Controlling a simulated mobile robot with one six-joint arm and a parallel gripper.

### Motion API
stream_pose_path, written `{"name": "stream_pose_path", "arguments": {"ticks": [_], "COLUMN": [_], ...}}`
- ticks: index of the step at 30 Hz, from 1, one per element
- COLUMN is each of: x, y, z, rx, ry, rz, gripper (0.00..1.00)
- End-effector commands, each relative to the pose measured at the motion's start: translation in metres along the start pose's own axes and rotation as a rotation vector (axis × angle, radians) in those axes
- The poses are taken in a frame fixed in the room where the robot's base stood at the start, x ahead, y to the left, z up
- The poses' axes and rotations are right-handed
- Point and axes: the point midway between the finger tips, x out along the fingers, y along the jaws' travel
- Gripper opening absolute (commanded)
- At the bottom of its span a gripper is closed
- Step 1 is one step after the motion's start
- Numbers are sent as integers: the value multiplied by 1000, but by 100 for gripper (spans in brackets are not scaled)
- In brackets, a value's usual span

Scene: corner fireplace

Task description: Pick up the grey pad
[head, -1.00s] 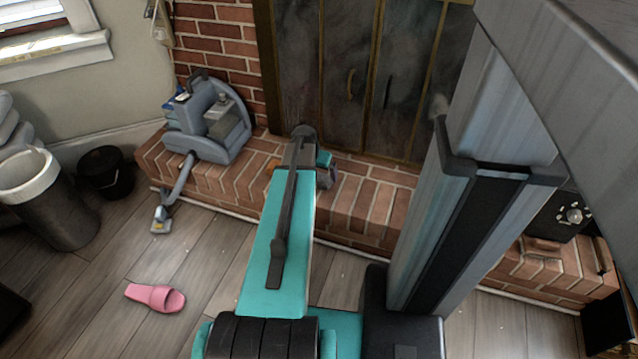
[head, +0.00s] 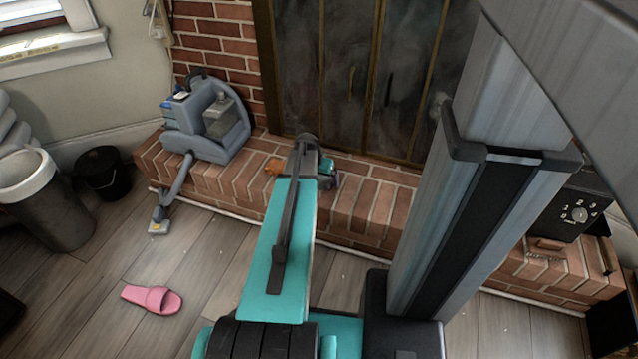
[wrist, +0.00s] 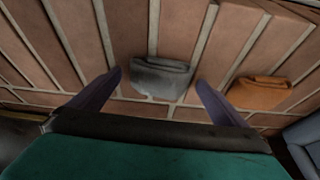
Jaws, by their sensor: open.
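The grey pad (wrist: 161,78) lies on the brick surface in the wrist view, at the upper middle. It looks like a small folded cloth. My gripper (wrist: 158,78) is open, with one dark finger on each side of the pad in the picture. I cannot tell whether the fingertips are down at the pad's height; no contact shows. In the head view, my gripper (head: 329,177) is mostly hidden behind my arm, over the brick hearth. I cannot make out the grey pad in that view.
An orange folded cloth (wrist: 259,93) lies right of the pad; it also shows in the head view (head: 274,166). A grey-blue cleaning machine (head: 207,125) stands on the hearth (head: 362,208), left of my arm. A pink slipper (head: 152,298) lies on the floor.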

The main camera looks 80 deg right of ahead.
Motion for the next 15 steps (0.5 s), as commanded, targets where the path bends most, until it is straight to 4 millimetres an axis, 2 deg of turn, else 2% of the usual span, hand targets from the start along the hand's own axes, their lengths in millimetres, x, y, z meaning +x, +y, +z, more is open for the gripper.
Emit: {"name": "stream_pose_path", "arguments": {"ticks": [12, 13, 15], "x": [-1, -1, -1], "y": [0, 0, 0], "z": [0, 0, 0], "rx": [0, 0, 0], "ry": [0, 0, 0], "rz": [0, 0, 0], "gripper": [97, 95, 83]}}
